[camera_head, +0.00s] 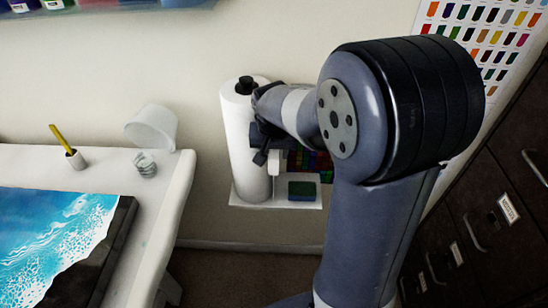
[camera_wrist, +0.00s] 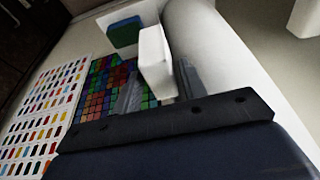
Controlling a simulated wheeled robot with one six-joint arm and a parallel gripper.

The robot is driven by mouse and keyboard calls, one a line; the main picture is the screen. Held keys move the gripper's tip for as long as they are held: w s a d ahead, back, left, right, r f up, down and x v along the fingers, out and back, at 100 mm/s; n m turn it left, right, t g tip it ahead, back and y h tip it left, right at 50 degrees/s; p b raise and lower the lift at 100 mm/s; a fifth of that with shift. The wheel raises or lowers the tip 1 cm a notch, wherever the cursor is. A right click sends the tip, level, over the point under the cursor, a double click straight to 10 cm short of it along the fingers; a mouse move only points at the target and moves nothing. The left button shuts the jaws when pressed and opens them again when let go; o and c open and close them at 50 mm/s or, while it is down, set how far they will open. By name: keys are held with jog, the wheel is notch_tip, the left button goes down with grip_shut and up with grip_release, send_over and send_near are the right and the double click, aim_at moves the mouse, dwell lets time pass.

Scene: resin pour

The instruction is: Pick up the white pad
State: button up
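The white pad (camera_wrist: 156,62) stands upright in the wrist view, with its near end between the two fingers of my gripper (camera_wrist: 160,90). The fingers are apart. The right finger lies close against the pad's side in the picture, and a narrow gap shows between the pad and the left finger. I cannot tell whether the right finger touches it. In the head view the pad (camera_head: 273,164) is a small white block just right of the white roll, and my gripper (camera_head: 264,150) is beside it, partly hidden by my wrist.
The tall white roll (camera_head: 246,150) stands close beside my gripper on a small white shelf (camera_head: 240,201). A blue and green sponge (camera_head: 302,191) lies on the shelf. A grid of coloured squares (camera_wrist: 100,90) is near. The white table (camera_head: 172,200) is at left, dark drawers (camera_head: 480,220) at right.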

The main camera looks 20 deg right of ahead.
aim_at(274, 151)
jog(key=shift+x, duration=1.55)
jog(key=shift+r, duration=0.1)
jog(key=c, duration=0.9)
jog(key=shift+o, duration=0.2)
jog(key=shift+w, duration=0.1)
notch_tip(274, 151, up, 28)
jog(key=s+a+r, duration=0.1)
jog(key=s+a, duration=0.1)
jog(key=s, duration=0.3)
jog(key=shift+s+r+p, duration=0.25)
jog(key=shift+s+p, duration=0.1)
jog(key=shift+s, duration=0.05)
